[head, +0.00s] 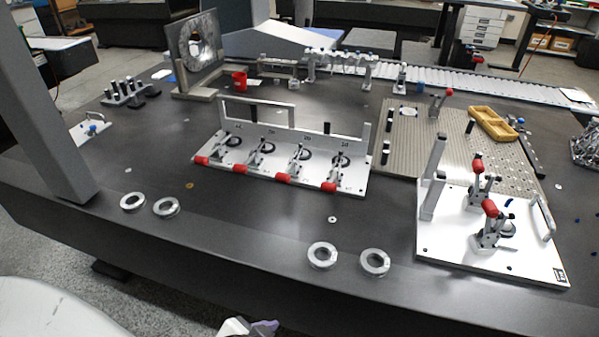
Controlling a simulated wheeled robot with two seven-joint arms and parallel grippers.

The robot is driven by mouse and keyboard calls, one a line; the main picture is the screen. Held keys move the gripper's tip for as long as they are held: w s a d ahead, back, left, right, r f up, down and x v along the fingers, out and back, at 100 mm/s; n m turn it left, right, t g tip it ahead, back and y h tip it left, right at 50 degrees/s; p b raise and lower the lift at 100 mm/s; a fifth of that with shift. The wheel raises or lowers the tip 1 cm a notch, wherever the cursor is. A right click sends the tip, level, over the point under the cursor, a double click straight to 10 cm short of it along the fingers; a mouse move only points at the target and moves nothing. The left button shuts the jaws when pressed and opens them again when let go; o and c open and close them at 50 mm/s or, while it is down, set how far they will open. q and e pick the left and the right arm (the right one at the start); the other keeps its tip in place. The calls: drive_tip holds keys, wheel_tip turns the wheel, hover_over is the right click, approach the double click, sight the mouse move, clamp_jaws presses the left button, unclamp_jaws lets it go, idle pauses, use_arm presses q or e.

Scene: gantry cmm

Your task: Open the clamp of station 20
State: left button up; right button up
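A light fixture plate (210,146) stands mid-table with a row of several toggle clamps. Each clamp has a red handle lying low toward the plate's front edge, and a dark ring sits behind each. Small station labels are printed by the rings, too small to read surely. The third clamp from the left, with its red handle (284,178), may be station 20. The rightmost red handle (329,187) lies the same way. A small white and purple-grey piece at the bottom edge seems to be my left gripper (250,328), mostly cut off and apart from the plate. My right gripper is not seen.
Loose metal rings (133,201) lie along the table's front edge. A second plate (437,246) at right carries clamps with raised red handles. A grey upright column (45,100) stands at left. An upright bar frame (258,112) rises behind the clamp row.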

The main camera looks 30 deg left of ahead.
use_arm(q)
drive_tip(key=w+a+r+n+y+p, duration=0.1)
drive_tip(key=w+a+r+y, duration=0.1)
drive_tip(key=w+a+r, duration=0.45)
drive_tip(key=n+t+y, duration=0.3)
drive_tip(key=t, duration=0.3)
approach(282, 175)
drive_tip(key=x, duration=0.9)
drive_tip(key=shift+w+f, duration=0.1)
drive_tip(key=shift+w, duration=0.05)
drive_tip(key=shift+w+a+f+b, duration=0.15)
drive_tip(key=shift+w+f+b, duration=0.15)
drive_tip(key=shift+w, duration=0.2)
drive_tip(key=shift+c, duration=0.6)
clamp_jaws()
drive_tip(key=shift+r, duration=0.1)
